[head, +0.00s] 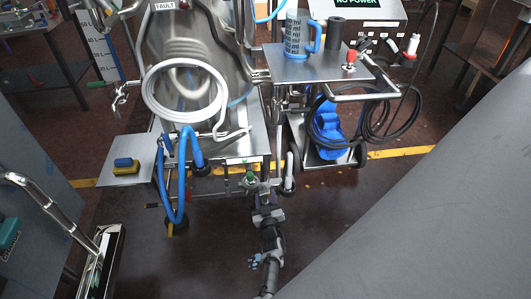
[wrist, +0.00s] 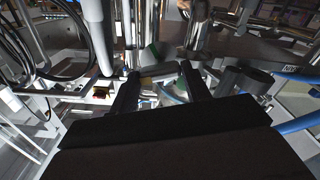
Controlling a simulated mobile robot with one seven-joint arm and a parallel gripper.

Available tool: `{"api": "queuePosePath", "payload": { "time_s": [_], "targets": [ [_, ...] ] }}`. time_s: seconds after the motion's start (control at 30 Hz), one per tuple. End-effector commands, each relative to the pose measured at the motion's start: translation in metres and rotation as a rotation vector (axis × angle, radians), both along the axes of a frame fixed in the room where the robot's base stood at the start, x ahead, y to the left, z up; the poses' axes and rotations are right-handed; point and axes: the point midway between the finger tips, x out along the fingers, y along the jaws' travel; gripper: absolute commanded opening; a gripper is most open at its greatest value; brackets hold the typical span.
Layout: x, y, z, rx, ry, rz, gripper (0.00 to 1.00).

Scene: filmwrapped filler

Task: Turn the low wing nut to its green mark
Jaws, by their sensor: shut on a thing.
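My gripper (head: 262,188) is low at the front of the steel machine, below its lower shelf. In the wrist view its two dark fingers (wrist: 160,70) reach forward, shut on a small metal part between them that I take for the low wing nut; the fingers and glare hide most of it. A green patch (head: 249,178) shows just left of the gripper in the head view. Green also shows between the fingers in the wrist view (wrist: 172,97). I cannot make out the wing nut's angle against the mark.
A blue hose (head: 183,185) hangs left of the gripper. A cart with a steel top (head: 290,68), a blue jug (head: 297,35) and black cables (head: 378,120) stands at right. A large grey surface (head: 430,200) fills the lower right.

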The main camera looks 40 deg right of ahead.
Motion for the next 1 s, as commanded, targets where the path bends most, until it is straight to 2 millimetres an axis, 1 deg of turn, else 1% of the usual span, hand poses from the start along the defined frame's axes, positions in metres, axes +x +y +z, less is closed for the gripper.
{"api": "queuePosePath", "payload": {
  "time_s": [0.17, 0.37, 1.0],
  "targets": [
    [-0.0002, -0.0009, 0.0013, 0.043, -0.027, -0.001, 0.24],
    [0.0007, -0.0001, 0.0019, 0.151, -0.092, 0.001, 0.24],
    [0.001, -0.0009, 0.0022, 0.662, -0.407, 0.001, 0.24]
  ]
}}
